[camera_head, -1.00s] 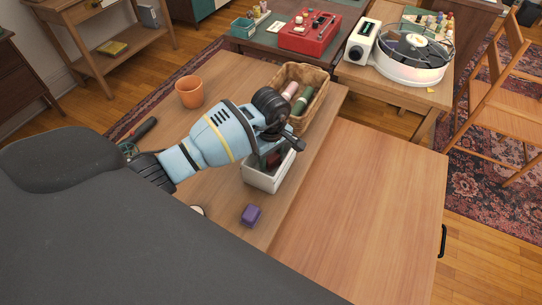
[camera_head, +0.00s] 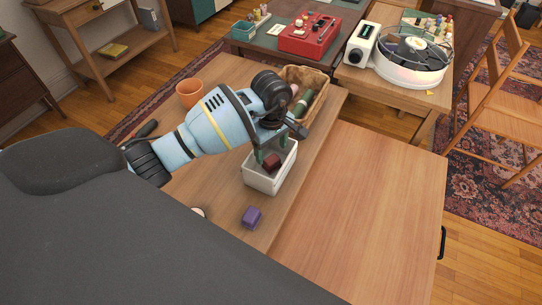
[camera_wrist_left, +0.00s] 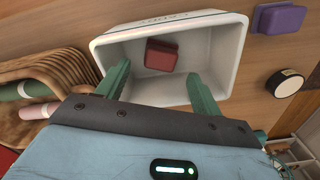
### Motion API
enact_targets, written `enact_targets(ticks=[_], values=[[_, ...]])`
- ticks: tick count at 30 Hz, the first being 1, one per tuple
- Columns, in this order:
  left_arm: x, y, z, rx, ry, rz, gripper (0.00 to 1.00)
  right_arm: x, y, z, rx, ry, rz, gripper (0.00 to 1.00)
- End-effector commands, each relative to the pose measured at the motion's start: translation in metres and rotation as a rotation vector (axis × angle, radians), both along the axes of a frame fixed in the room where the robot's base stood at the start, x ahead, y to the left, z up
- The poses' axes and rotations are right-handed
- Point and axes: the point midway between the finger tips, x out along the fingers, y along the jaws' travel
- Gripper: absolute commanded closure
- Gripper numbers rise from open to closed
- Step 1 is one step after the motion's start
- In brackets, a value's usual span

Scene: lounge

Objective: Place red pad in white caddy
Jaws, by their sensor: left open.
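The red pad (camera_head: 271,163) lies inside the white caddy (camera_head: 262,182) on the wooden table. In the left wrist view the red pad (camera_wrist_left: 160,55) rests on the floor of the white caddy (camera_wrist_left: 228,60), near its lettered wall. My left gripper (camera_head: 267,160) is over the caddy, with its green fingers pointing down toward it. In the left wrist view the left gripper (camera_wrist_left: 160,85) has its fingers wide apart and empty, with the pad beyond them and clear of both. My right gripper is not in view.
A wicker basket (camera_head: 318,97) with rolled items stands behind the caddy. An orange pot (camera_head: 189,93) is at the back left. A purple block (camera_head: 252,217) lies in front of the caddy. The table at right (camera_head: 360,210) is bare.

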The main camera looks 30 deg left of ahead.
Motion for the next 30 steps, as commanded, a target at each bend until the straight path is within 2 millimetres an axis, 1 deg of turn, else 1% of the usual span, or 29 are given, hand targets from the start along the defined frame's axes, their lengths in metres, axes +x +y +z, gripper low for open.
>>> enact_targets(ticks=[1, 6, 9, 13, 18, 26, 29, 30], values=[[0.001, 0.001, 0.013, 0.003, -0.004, -0.001, 0.34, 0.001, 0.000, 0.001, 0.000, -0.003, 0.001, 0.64], [0.000, 0.000, 0.043, 0.002, -0.003, -0.002, 0.34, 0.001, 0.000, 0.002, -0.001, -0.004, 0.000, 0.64], [0.000, 0.000, 0.055, 0.001, -0.001, 0.000, 0.34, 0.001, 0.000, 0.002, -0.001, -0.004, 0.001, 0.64], [0.000, 0.000, 0.065, 0.001, 0.001, -0.002, 0.34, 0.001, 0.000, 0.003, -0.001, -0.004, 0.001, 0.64], [-0.001, 0.000, 0.068, 0.001, 0.002, -0.001, 0.34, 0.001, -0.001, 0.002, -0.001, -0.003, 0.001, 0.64], [-0.002, -0.002, 0.066, -0.009, 0.005, 0.000, 0.34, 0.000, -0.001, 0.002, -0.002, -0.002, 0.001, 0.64], [-0.010, -0.018, 0.053, -0.076, 0.020, 0.006, 0.34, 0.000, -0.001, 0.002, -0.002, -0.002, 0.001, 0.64], [-0.016, -0.029, 0.045, -0.128, 0.031, 0.013, 0.34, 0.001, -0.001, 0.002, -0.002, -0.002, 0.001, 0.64]])
